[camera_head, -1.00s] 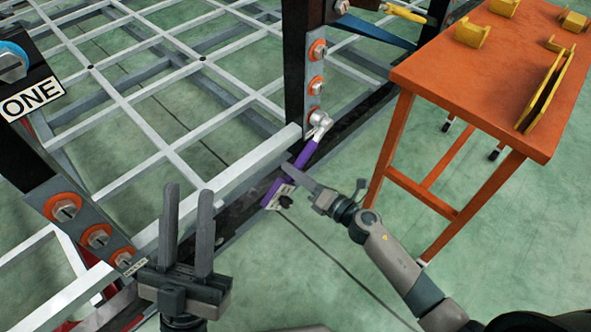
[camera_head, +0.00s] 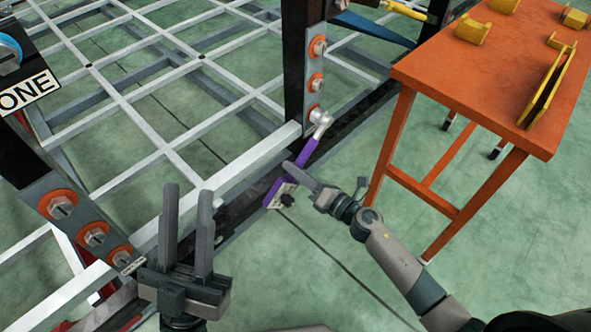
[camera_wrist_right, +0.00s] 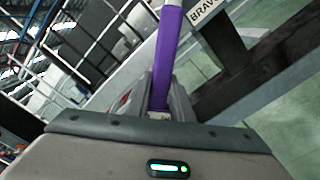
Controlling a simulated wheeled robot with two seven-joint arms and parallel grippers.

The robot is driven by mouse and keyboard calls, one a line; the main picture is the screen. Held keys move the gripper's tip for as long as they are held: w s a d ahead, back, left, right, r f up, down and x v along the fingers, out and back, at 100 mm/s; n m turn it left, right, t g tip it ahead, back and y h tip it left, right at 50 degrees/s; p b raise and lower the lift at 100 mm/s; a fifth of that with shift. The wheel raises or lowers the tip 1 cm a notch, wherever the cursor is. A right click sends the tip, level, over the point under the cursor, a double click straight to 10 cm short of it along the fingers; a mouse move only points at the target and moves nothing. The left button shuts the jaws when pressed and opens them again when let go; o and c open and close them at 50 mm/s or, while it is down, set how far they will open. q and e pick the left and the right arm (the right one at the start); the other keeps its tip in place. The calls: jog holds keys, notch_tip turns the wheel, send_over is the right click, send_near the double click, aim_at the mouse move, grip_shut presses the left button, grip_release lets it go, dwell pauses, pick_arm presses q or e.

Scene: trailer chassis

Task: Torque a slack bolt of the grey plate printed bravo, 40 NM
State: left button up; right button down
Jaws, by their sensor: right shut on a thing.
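My right gripper (camera_head: 300,178) is shut on a purple torque wrench (camera_head: 306,154). The wrench handle (camera_wrist_right: 165,60) also runs up from between the fingers in the right wrist view. Its silver head (camera_head: 321,118) is at the lowest bolt of a grey plate (camera_head: 314,68) on a dark post; I cannot tell whether it is seated. This plate carries several bolts with orange rings. A printed label BRAVO (camera_wrist_right: 205,12) shows in the wrist view. My left gripper (camera_head: 188,200) is open and empty, beside another grey plate (camera_head: 92,225) with orange-ringed bolts and a small unreadable label.
An orange table (camera_head: 450,80) with yellow parts (camera_head: 545,85) stands at the right. A white grid frame (camera_head: 150,90) fills the left and middle. A sign reading ONE (camera_head: 28,92) is at the far left. Green floor (camera_head: 300,280) is clear in front.

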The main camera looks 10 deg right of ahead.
jog(key=shift+s+r, duration=0.1)
pick_arm(q)
jog(key=shift+f, duration=0.15)
pick_arm(e)
jog(key=shift+v, duration=2.9)
